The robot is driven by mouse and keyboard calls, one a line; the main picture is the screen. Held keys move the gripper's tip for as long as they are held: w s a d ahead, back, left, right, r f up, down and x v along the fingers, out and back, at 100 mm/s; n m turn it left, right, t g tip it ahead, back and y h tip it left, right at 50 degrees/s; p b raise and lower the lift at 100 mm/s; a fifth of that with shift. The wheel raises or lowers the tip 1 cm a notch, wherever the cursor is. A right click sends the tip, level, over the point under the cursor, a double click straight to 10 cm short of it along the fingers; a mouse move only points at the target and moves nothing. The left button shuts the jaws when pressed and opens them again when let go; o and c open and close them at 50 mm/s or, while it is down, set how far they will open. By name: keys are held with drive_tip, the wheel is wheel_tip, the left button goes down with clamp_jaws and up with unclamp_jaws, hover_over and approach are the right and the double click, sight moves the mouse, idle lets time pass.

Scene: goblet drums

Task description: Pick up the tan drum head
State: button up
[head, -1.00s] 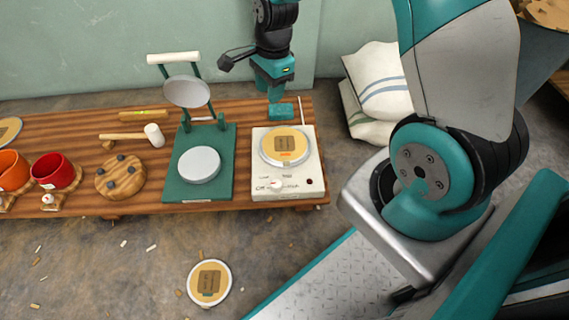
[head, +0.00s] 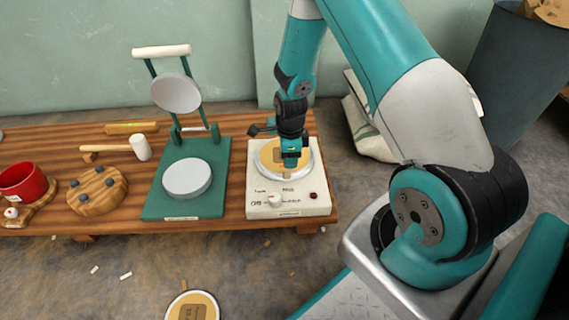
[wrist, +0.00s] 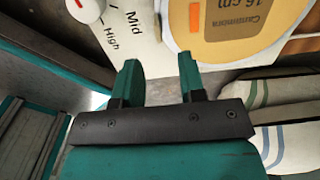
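A round tan drum head (head: 270,158) with a pale rim lies on the white hot plate (head: 262,204) at the right end of the bench. In the wrist view the drum head (wrist: 233,30) shows at the upper right, with an orange mark and a "16 cm" label. My gripper (head: 291,163) is above it in the head view and hides part of it. In the wrist view my gripper (wrist: 159,66) has its two fingers apart with nothing between them. I cannot tell the exact height of the fingers above the plate.
A similar disc (head: 192,306) lies on the floor, cut off by the frame. A green press (head: 156,202) stands left of the hot plate, with a mallet (head: 139,147), a wooden disc (head: 97,191) and a red cup (head: 24,182) further left. White sacks (head: 372,143) lie behind right.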

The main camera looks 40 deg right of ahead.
sight(289, 172)
wheel_tip(289, 172, down, 6)
drive_tip(key=b, duration=0.4)
drive_tip(key=shift+a+f+b, duration=0.15)
drive_tip(key=shift+f+b, duration=0.1)
drive_tip(key=shift+b, duration=0.15)
drive_tip(key=shift+r, duration=0.15)
clamp_jaws()
